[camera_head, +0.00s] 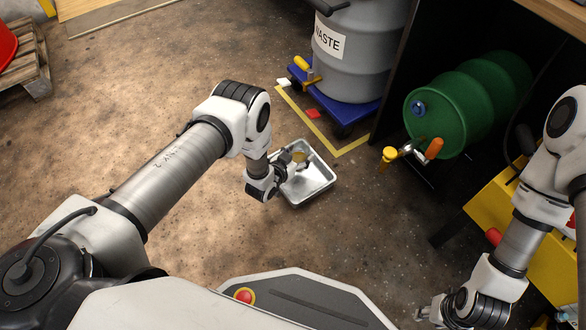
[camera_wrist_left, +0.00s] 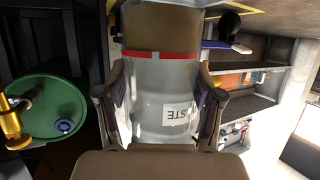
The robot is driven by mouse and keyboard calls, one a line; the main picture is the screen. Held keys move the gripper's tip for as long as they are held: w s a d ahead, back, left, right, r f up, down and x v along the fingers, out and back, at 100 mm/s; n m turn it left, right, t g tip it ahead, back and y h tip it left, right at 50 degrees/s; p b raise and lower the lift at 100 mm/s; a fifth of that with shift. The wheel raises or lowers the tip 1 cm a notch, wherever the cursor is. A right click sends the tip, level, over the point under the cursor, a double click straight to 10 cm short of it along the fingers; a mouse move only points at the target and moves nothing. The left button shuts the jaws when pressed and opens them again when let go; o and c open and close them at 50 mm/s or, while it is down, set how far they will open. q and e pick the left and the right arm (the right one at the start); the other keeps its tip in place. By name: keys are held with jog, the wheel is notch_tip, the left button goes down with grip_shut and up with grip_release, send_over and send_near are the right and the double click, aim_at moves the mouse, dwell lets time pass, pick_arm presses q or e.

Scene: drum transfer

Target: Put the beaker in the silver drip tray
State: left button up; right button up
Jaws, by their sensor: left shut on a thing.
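My left gripper (camera_head: 289,162) is shut on the beaker (camera_head: 298,157), a small vessel with an amber tint, over the upper left part of the silver drip tray (camera_head: 318,183). The tray is a shallow metal rectangle on the floor. In the left wrist view the beaker (camera_wrist_left: 160,30) shows brown with a red and white band, between the two fingers of the left gripper (camera_wrist_left: 160,95). I cannot tell whether its base touches the tray. My right gripper (camera_head: 426,313) is small at the bottom edge, away from the tray, and its jaws are unclear.
A grey waste drum (camera_head: 358,55) stands on a blue wheeled dolly (camera_head: 345,108) behind the tray. A green drum (camera_head: 455,105) with a tap (camera_head: 407,149) lies to the right, above a yellow frame (camera_head: 500,215). Bare floor (camera_head: 110,110) is free at the left.

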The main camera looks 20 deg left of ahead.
pick_arm(q)
notch_tip(320, 180, down, 8)
jog(key=b, duration=0.4)
jog(key=o, duration=1.1)
jog(key=shift+r, duration=0.1)
pick_arm(e)
notch_tip(320, 180, down, 5)
jog(key=shift+w+d+r, duration=0.1)
pick_arm(q)
jog(key=shift+s+r+p, duration=0.1)
jog(key=shift+r+p, duration=0.25)
jog(key=shift+p, duration=0.1)
jog(key=p+v, duration=0.6)
jog(key=v, duration=0.5)
jog(key=shift+s+a, duration=0.1)
jog(key=shift+s, duration=0.3)
pick_arm(e)
notch_tip(320, 180, up, 7)
jog(key=shift+f, duration=0.2)
